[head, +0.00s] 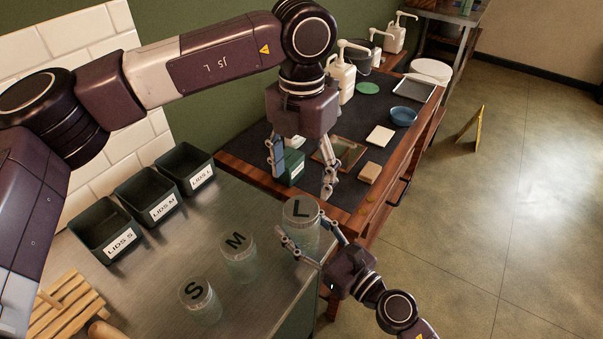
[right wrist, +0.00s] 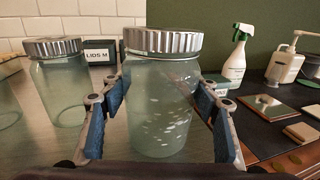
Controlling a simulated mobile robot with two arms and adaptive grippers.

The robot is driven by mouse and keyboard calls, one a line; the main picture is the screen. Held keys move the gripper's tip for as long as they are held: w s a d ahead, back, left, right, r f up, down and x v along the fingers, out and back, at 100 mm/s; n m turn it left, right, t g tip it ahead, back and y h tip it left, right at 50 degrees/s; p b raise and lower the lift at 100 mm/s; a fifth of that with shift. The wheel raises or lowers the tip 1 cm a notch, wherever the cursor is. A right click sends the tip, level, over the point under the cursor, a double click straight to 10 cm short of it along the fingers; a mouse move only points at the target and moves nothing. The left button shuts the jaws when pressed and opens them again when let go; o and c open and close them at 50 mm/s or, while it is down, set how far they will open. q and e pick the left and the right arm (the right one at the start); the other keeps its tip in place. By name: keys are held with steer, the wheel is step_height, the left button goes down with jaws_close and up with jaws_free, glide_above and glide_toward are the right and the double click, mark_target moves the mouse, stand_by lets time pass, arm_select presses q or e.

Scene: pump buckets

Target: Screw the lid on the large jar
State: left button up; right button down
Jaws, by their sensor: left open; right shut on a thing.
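The large jar (head: 307,240) is clear and stands upright near the corner of the metal counter. Its ridged metal lid marked L (head: 300,211) sits on the mouth and looks level in the right wrist view (right wrist: 162,41); how tightly it is screwed cannot be told. My right gripper (head: 302,226) is shut around the jar's body (right wrist: 160,105), with blue pads on both sides below the lid. My left gripper (head: 302,183) points down, open and empty, above and slightly behind the lid, apart from it.
Lidded jars M (head: 238,260) and S (head: 203,302) stand to the left. Bins LIDS S (head: 108,230), LIDS M (head: 147,196) and LIDS L (head: 186,169) line the wall. A wooden rack (head: 65,305) is front left. A dark-topped bench (head: 350,205) with several items adjoins behind.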

mark_target(301, 208)
stand_by(0.3)
arm_select(q)
steer(key=shift+f, duration=4.05)
steer(key=c, duration=1.2)
steer(key=m, duration=0.5)
steer(key=shift+m, duration=0.3)
steer(key=m, duration=0.5)
steer(key=shift+m, duration=0.4)
steer(key=o, duration=1.3)
